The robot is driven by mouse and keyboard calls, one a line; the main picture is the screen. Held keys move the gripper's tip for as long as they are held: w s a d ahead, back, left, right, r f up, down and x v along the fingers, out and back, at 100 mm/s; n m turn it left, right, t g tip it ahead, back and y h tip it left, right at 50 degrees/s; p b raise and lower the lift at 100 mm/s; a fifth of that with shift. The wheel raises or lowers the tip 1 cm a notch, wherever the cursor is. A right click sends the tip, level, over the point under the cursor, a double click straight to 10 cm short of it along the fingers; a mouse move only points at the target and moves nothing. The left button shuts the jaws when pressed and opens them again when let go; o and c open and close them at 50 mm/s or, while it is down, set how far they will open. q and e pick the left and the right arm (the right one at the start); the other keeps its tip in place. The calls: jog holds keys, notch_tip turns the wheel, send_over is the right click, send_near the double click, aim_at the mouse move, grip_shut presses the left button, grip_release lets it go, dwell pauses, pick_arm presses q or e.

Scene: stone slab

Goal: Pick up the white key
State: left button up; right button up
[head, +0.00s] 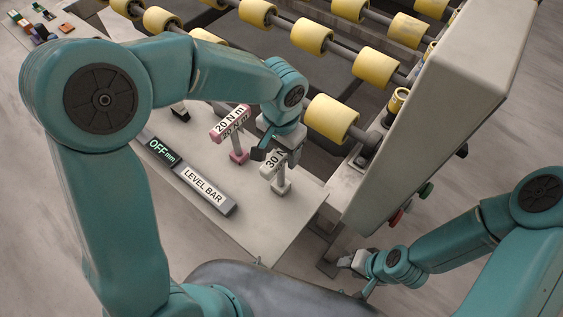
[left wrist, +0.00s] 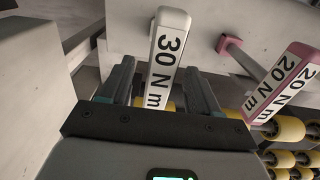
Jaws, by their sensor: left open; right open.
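The white key (head: 272,166), marked 30 N m, stands upright near the right end of the grey slab. In the left wrist view the white key (left wrist: 167,62) has its labelled bar between the two fingers of my left gripper (left wrist: 160,84), with gaps on both sides. In the head view my left gripper (head: 270,152) is right at the key's top, partly hidden by the arm. It is open. The pink key (head: 237,150), marked 20 N m, stands just left of it. My right gripper (head: 352,262) is open and empty, off the slab at the lower right.
A level bar (head: 205,188) with a lit display lies on the slab (head: 265,225) left of the keys. Yellow rollers (head: 330,117) and a tall grey housing (head: 440,110) stand behind and to the right. The slab's front right is clear.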

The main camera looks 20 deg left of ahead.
pick_arm(q)
jog(key=shift+a+f, duration=0.1)
jog(key=shift+f, duration=0.55)
jog(key=shift+f+b, duration=0.25)
jog(key=shift+b, duration=0.05)
jog(key=shift+c, duration=0.3)
grip_shut()
jog(key=shift+r, duration=0.1)
